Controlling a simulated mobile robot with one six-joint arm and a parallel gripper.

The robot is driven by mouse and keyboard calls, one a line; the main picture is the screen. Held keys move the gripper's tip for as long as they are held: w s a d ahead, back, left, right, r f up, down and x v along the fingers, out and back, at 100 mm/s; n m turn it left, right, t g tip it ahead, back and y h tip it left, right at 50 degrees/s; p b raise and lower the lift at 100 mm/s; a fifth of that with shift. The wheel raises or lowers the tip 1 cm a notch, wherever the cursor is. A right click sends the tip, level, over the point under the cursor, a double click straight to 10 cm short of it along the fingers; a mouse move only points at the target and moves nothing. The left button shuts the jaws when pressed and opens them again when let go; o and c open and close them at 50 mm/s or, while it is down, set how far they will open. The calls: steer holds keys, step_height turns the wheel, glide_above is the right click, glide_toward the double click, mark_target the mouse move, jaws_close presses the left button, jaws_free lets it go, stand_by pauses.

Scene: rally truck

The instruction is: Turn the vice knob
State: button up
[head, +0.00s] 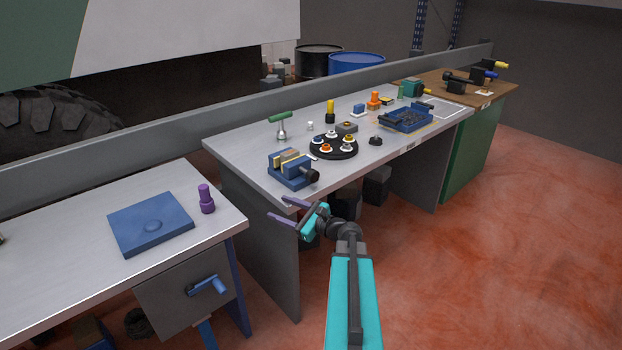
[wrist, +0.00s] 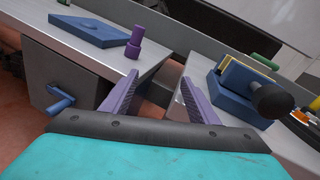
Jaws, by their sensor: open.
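The blue vice (head: 289,172) with tan jaws stands at the near left corner of the middle grey bench. Its dark round knob (head: 311,176) is on the right side, facing the bench's front edge. In the wrist view the vice (wrist: 235,95) is at the right and its black knob (wrist: 271,100) faces me. My gripper (head: 276,211) is open and empty, in front of and below the bench edge, left of the knob and apart from it. In the wrist view its purple fingers (wrist: 157,97) are spread, with the gap between the two benches beyond them.
The left bench holds a blue plate (head: 150,222) and a purple peg (head: 206,199); a blue crank handle (head: 207,286) juts from its front. A black round tray (head: 334,147) with several small parts sits just beyond the vice. The red floor at right is clear.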

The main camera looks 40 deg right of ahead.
mark_target(315, 176)
steer(key=s+d+r+m+t+h+b, duration=0.1)
steer(key=s+d+r+h, duration=0.3)
steer(key=s+d, duration=0.7)
steer(key=d+r+m, duration=0.1)
steer(key=d, duration=0.3)
steer(key=shift+b, duration=0.3)
steer(key=w+p, duration=0.1)
steer(key=w, duration=0.3)
steer(key=w+p, duration=0.1)
steer(key=w, duration=0.4)
steer(key=w+d, duration=0.1)
steer(key=w, duration=0.3)
steer(key=shift+w+p, duration=0.35)
steer(key=shift+p, duration=0.05)
steer(key=c, duration=1)
steer(key=shift+c, duration=0.2)
steer(key=shift+r+m+p, duration=0.1)
steer(key=shift+m+p, duration=0.3)
steer(key=shift+m, duration=0.1)
